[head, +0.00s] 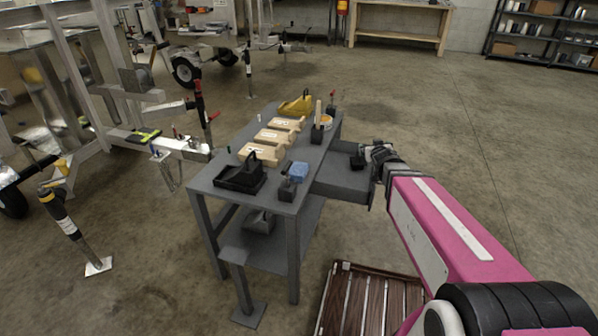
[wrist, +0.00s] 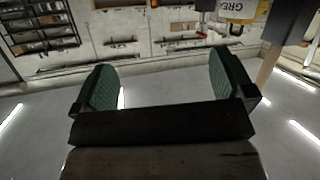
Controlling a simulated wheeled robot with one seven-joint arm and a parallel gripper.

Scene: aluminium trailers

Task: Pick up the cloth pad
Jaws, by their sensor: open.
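A small blue folded pad (head: 299,171), which looks like the cloth pad, lies at the near right part of the grey workbench (head: 228,190). It sits by a small dark holder (head: 287,188). My gripper (head: 368,153) is at the right side of the bench, to the right of the pad and apart from it. In the wrist view my gripper (wrist: 163,85) shows two green-padded fingers wide apart with nothing between them. The pad does not show in the wrist view.
A black tray (head: 240,175), several pale wooden blocks (head: 279,137) and a yellow item (head: 296,105) stand on the bench. A dark side shelf (head: 342,178) juts out below my gripper. A slatted wooden pallet (head: 370,300) lies on the floor. Open floor lies to the right.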

